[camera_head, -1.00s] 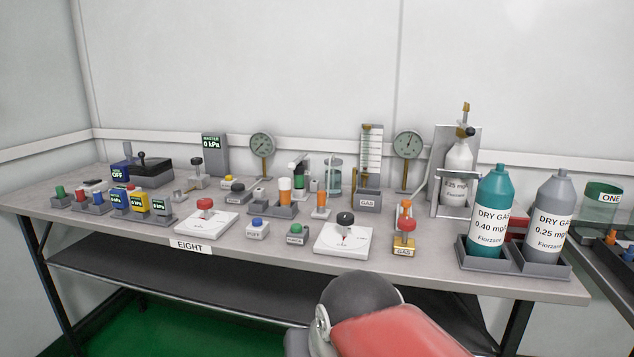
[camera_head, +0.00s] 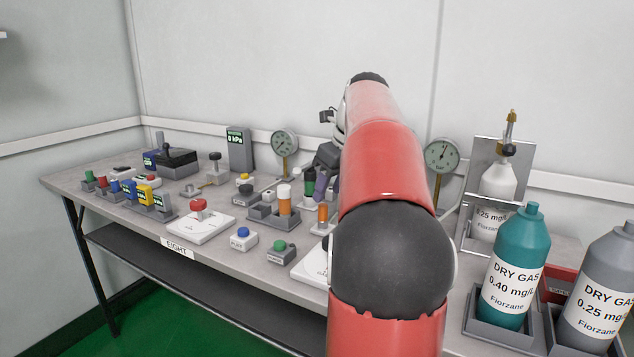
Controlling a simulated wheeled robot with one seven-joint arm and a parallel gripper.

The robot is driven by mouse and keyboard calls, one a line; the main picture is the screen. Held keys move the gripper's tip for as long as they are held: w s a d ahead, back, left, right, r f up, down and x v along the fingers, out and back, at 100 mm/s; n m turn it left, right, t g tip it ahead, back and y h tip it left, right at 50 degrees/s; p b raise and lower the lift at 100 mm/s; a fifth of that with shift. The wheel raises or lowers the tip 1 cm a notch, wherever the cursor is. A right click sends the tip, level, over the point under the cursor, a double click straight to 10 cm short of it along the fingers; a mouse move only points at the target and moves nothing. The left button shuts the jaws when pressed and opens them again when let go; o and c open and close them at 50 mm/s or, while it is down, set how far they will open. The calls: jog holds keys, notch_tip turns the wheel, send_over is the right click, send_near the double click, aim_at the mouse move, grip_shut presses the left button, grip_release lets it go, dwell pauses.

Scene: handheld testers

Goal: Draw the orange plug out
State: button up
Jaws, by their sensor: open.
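An orange plug (camera_head: 323,213) stands upright in a small light base on the bench, just left of my arm; the base is partly hidden by the arm. A larger orange cylinder with a white top (camera_head: 284,203) stands in a grey holder to its left, so I cannot be certain which one the task means. My gripper (camera_head: 319,188) is pointed down behind the orange plug, beside a dark green-sided upright piece (camera_head: 309,176). It is open, small and partly hidden by my red arm; no contact with the plug can be made out.
A white plate with a red knob (camera_head: 199,213), a blue-button box (camera_head: 243,238) and a green-button box (camera_head: 281,251) line the front. Gauges (camera_head: 285,143) stand behind. A teal bottle (camera_head: 514,265) and a grey bottle (camera_head: 598,290) stand at right. My arm hides the bench's middle.

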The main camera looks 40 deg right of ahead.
aim_at(323, 204)
jog(key=b+x, duration=0.1)
jog(key=x, duration=0.6)
jog(key=shift+f, duration=0.2)
grip_shut()
